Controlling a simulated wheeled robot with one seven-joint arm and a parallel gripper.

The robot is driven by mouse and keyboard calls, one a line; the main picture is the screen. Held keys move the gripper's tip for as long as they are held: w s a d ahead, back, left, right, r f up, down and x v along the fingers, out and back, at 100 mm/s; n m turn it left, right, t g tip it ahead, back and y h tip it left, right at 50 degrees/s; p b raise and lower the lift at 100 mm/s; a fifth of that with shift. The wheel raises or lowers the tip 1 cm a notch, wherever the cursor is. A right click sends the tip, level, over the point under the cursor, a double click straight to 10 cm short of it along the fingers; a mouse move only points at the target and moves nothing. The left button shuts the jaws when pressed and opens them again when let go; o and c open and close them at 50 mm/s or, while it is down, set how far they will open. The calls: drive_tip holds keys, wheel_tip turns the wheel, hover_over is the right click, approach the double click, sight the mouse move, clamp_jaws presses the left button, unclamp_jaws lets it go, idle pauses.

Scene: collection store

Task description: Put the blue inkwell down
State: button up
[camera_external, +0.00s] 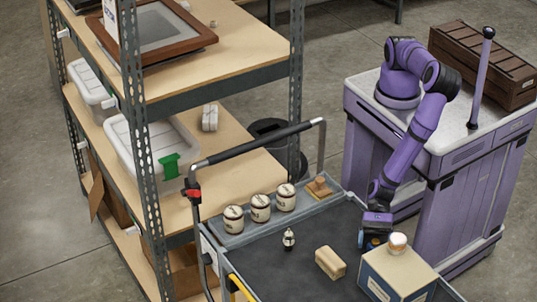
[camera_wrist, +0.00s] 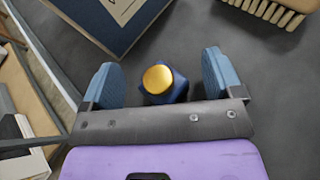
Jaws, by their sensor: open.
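The blue inkwell (camera_wrist: 163,92) with a round gold lid is in the wrist view, between the two blue fingers of my gripper (camera_wrist: 160,80). The fingers are spread, with a gap on each side of the inkwell, so they do not grip it. It appears upright on the dark cart top, seen from above. In the external view my gripper (camera_external: 372,240) is low over the right side of the dark cart top (camera_external: 300,278). I cannot clearly make out the inkwell there, as my gripper covers that spot.
A dark blue box with a pale labelled face (camera_external: 395,275) stands close to my gripper, with a white-topped object (camera_external: 397,243) on it. A brush (camera_external: 330,262) lies to the left. Several lidded jars (camera_external: 260,208) and a small bottle (camera_external: 288,238) stand further left. Shelving (camera_external: 220,95) rises beyond.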

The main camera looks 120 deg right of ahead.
drive_tip(key=shift+r, duration=0.1)
drive_tip(key=v, duration=1.2)
